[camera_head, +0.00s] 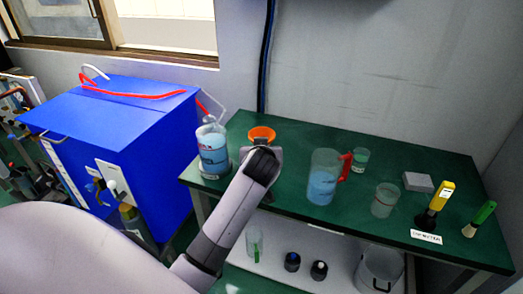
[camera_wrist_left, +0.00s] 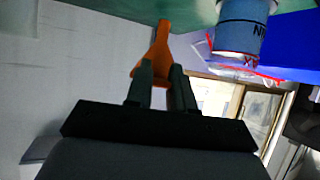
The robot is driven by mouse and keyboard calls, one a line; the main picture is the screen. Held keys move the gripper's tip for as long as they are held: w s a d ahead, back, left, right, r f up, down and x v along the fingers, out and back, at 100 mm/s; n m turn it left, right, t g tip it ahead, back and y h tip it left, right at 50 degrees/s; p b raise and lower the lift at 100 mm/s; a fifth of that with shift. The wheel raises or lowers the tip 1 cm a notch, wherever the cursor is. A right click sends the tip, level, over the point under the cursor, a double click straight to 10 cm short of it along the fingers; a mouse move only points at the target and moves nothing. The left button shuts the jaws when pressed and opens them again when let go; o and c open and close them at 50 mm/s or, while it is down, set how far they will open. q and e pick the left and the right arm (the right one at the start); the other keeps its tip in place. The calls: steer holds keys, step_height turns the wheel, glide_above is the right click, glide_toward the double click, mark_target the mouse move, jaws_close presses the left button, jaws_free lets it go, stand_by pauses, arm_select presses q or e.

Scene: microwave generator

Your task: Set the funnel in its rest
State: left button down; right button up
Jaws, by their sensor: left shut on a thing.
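The orange funnel (camera_head: 262,133) is at the back left of the green table, just beyond my left gripper (camera_head: 262,149). In the left wrist view the funnel (camera_wrist_left: 155,48) sits between the two dark fingers of my left gripper (camera_wrist_left: 163,67), which is shut on it. My left arm covers part of the funnel and the table below it in the head view. I cannot tell whether the funnel touches anything else. I cannot make out its rest; it may be hidden behind the arm. My right gripper is not in view.
A blue cabinet (camera_head: 130,130) is left of the table.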

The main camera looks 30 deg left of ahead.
arm_select(q)
steer(key=shift+w+f+b, duration=0.1)
steer(key=shift+f+b, duration=2.85)
steer(key=shift+f, duration=1.6)
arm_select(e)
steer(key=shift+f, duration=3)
arm_select(q)
steer(key=c, duration=0.9)
jaws_free()
steer(key=shift+r, duration=0.15)
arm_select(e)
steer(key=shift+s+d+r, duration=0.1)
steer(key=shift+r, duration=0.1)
